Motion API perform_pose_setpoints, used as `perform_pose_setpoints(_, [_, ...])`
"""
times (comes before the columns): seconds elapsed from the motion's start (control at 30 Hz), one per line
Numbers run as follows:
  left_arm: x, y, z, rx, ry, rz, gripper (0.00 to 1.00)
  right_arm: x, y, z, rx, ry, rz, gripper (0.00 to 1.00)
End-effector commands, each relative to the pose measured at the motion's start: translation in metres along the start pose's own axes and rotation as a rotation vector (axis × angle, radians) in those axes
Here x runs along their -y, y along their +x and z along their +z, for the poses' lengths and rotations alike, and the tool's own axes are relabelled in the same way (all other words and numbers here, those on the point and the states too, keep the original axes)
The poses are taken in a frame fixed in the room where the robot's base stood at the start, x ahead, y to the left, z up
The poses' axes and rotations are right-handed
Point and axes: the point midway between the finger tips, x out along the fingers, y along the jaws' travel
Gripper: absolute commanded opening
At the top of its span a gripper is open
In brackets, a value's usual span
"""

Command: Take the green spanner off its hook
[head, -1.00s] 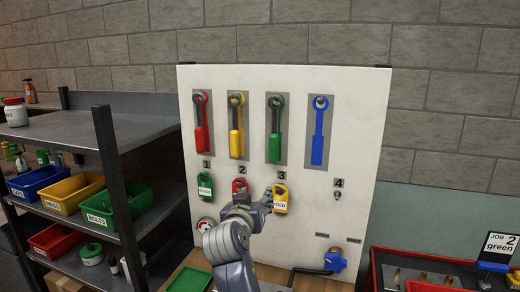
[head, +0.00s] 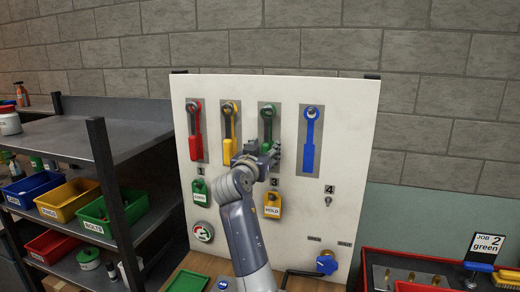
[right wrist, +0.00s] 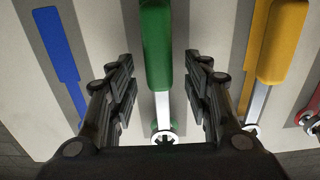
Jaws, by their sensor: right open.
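The green spanner (head: 267,113) hangs on its hook on the white board, third from the left. Its lower handle is hidden behind my right gripper (head: 267,156) in the head view. In the right wrist view the green spanner (right wrist: 155,45) runs between the two spread fingers of my right gripper (right wrist: 160,72), with its ring and hook at the bottom of the picture. The fingers are open, one on each side, with gaps to the spanner. My left gripper is not in view.
A red spanner (head: 195,120) and a yellow spanner (head: 229,120) hang to the left. A flat blue spanner shape (head: 310,140) is to the right. Tags, including a yellow HOLD tag (head: 272,205), hang below. A shelf with bins (head: 110,222) stands left.

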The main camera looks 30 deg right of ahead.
Motion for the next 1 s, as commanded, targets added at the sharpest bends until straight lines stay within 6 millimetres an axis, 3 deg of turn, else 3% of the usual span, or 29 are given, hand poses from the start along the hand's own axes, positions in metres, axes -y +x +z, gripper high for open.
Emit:
perform_pose_setpoints(0.13, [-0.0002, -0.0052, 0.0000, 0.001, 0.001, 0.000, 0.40, -0.0005, 0.0103, -0.0004, 0.000, -0.001, 0.001, 0.46])
perform_pose_setpoints(0.43, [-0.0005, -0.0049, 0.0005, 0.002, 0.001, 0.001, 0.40, -0.0004, 0.0122, 0.0007, 0.000, 0.000, 0.000, 0.46])
perform_pose_setpoints(0.63, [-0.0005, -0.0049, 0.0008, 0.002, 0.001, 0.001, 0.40, -0.0003, 0.0120, 0.0007, 0.000, 0.000, 0.000, 0.03])
perform_pose_setpoints(0.67, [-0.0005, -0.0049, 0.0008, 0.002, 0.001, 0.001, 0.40, -0.0003, 0.0120, 0.0007, 0.000, 0.000, 0.000, 0.00])
perform_pose_setpoints(1.0, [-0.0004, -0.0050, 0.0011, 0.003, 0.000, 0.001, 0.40, -0.0003, 0.0119, 0.0007, 0.000, 0.000, 0.000, 0.00])
